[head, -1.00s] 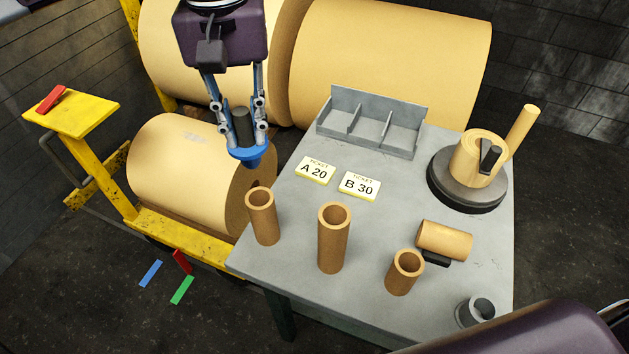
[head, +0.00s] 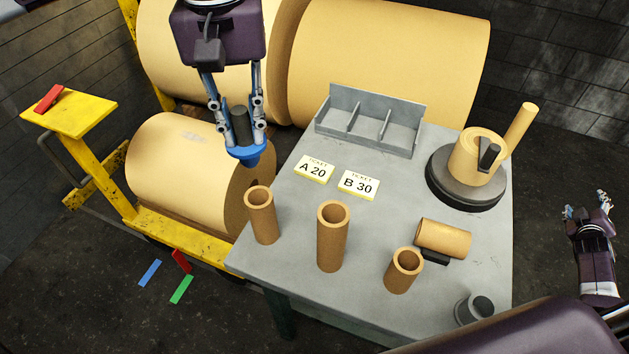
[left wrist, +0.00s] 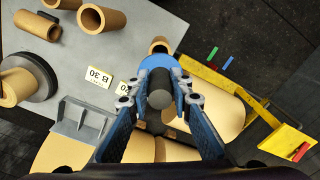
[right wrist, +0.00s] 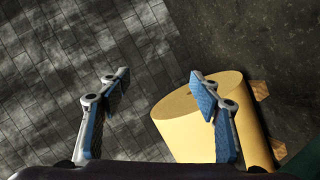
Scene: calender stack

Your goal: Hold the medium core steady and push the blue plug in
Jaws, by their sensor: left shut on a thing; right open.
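The blue plug (head: 250,153) has a blue flange and tapered end with a dark grey handle. My left gripper (head: 238,122) is shut on its handle and holds it upright in the air, behind and a little left of the medium core. In the left wrist view the plug (left wrist: 158,63) hides part of a core (left wrist: 160,44). The medium core (head: 263,222), apparently the leftmost brown tube, stands upright and open-topped near the table's left edge; no gripper touches it. My right gripper (head: 588,210) is open and empty, off the table's right side.
A taller core (head: 333,245) and a shorter core (head: 403,275) stand to the right. Another core (head: 443,238) lies on its side. A divided grey tray (head: 370,135), two tickets (head: 357,185) and a round dark stand (head: 465,195) occupy the grey table (head: 300,262).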

